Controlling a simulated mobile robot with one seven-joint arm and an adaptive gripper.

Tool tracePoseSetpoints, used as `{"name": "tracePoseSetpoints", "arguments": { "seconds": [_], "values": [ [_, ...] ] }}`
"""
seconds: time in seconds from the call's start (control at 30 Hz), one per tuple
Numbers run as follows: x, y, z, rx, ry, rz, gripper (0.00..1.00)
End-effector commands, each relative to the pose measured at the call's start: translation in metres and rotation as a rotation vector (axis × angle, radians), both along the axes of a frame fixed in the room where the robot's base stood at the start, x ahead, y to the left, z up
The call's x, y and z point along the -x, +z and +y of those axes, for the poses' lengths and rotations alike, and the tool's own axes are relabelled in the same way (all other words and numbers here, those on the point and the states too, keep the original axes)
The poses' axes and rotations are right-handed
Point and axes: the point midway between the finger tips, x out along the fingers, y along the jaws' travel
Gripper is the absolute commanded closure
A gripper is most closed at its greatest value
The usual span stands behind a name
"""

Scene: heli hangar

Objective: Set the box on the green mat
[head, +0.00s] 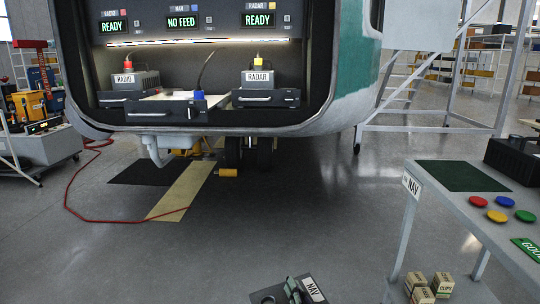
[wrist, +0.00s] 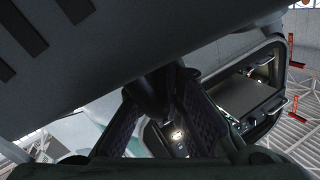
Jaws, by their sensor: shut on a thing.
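The box is dark grey with a white NAV label (head: 313,288), low in the middle of the head view and partly cut off by the bottom edge. My gripper (head: 293,288) is shut on it, apparently at its handle, and holds it off the floor. In the wrist view the box's grey face (wrist: 150,45) fills the upper part, and my gripper (wrist: 163,92) closes on a dark part of it. The dark green mat (head: 462,176) lies flat and bare on the grey table at the right. The box is well left of the mat and apart from it.
The table (head: 455,210) also bears coloured discs (head: 497,216), a green sign (head: 527,248) and a black case (head: 513,160). Small cartons (head: 430,285) sit below. The helicopter's open bay (head: 200,70) holds RADIO (head: 125,79) and RADAR (head: 257,77) boxes. A red hose (head: 75,215) crosses the floor.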

Motion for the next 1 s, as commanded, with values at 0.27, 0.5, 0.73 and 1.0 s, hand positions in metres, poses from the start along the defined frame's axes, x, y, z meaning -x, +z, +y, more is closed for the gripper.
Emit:
{"name": "tracePoseSetpoints", "arguments": {
  "seconds": [0.27,0.5,0.73,1.0],
  "values": [
    [0.041,-0.092,0.054,-0.002,-0.001,-0.004,1.0],
    [0.064,-0.127,0.069,0.0,-0.026,-0.005,1.0],
    [0.068,-0.132,0.07,0.003,-0.029,-0.006,1.0],
    [0.067,-0.131,0.069,-0.001,-0.032,-0.007,1.0]
  ]
}}
